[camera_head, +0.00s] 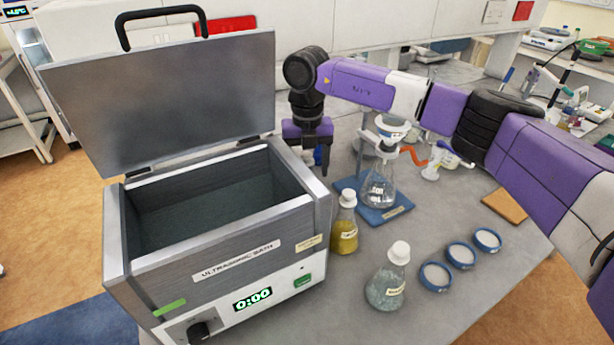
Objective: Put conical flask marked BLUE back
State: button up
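My gripper (309,160) points down just behind the back right corner of the ultrasonic bath (205,270). A small blue thing (318,155) shows beside its fingers; I cannot tell whether it is a flask or whether it is held. The finger gap is not clear. A conical flask with yellow contents (345,236) and a white stopper stands right of the bath. A conical flask with grey-green contents (386,289) and a white stopper stands nearer the front. Their labels are too small to read. No flask clearly marked BLUE shows.
The bath's lid (170,95) stands open, its visible interior looks empty, and its display reads 0:00. A clear flask (378,190) sits on a blue-based stand (399,211). Three blue-rimmed round holders (435,288) lie at the right. A brown board (505,206) lies farther back.

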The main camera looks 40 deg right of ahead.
notch_tip(320, 180, up, 9)
jog(key=shift+r+b, duration=0.2)
jog(key=shift+b, duration=0.45)
